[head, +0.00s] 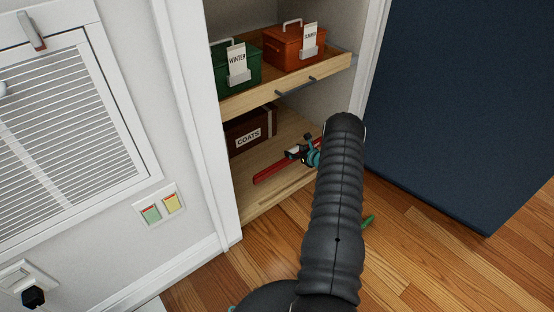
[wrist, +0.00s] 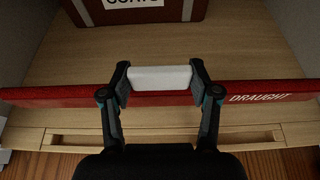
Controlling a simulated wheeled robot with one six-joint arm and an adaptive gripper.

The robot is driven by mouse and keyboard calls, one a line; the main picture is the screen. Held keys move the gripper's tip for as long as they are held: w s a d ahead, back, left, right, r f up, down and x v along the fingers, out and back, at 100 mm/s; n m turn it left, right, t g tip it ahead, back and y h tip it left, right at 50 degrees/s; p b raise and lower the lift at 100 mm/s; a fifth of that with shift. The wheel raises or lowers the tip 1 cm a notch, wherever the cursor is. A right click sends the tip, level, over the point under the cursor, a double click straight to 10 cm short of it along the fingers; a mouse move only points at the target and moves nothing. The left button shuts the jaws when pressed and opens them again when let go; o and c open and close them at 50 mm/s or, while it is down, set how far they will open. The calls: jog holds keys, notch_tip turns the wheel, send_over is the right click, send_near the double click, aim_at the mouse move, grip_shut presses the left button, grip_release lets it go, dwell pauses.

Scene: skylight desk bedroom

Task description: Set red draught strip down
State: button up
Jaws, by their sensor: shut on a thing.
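The red draught strip (head: 270,175) is long and thin, with a white block on its middle. In the wrist view the strip (wrist: 50,97) runs across the whole picture, with "DRAUGHT" on its right part. My gripper (wrist: 160,80) is shut on the strip at the white block, one finger on each side. In the head view my gripper (head: 308,153) is inside the closet's lower level, and my arm hides the strip's right part. The strip is over the front part of the wooden lower shelf (head: 262,200); I cannot tell whether it touches it.
A brown box labelled "COATS" (head: 248,135) stands behind the strip. Above is a wooden drawer shelf (head: 260,98) with a dark handle, holding a green "WINTER" box (head: 226,70) and an orange "SUMMER" box (head: 284,45). White door frame (head: 205,130) stands left, a dark blue panel (head: 460,110) right.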

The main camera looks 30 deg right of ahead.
aim_at(288, 164)
jog(key=shift+w+a+f+b, duration=0.1)
jog(key=shift+w+a+f, duration=0.7)
jog(key=shift+f, duration=0.55)
jog(key=shift+w+a+f+b, duration=0.1)
jog(key=shift+w+a+f, duration=0.55)
jog(key=shift+w+f, duration=0.55)
jog(key=shift+w+a+f+b, duration=0.1)
jog(key=shift+w+a+f, duration=0.6)
jog(key=shift+f, duration=0.85)
jog(key=shift+f, duration=0.2)
jog(key=o, duration=1.3)
jog(key=shift+c, duration=0.2)
jog(key=shift+r, duration=0.1)
jog(key=shift+r, duration=0.2)
jog(key=p+v, duration=0.1)
jog(key=v, duration=1.1)
jog(key=shift+f, duration=0.15)
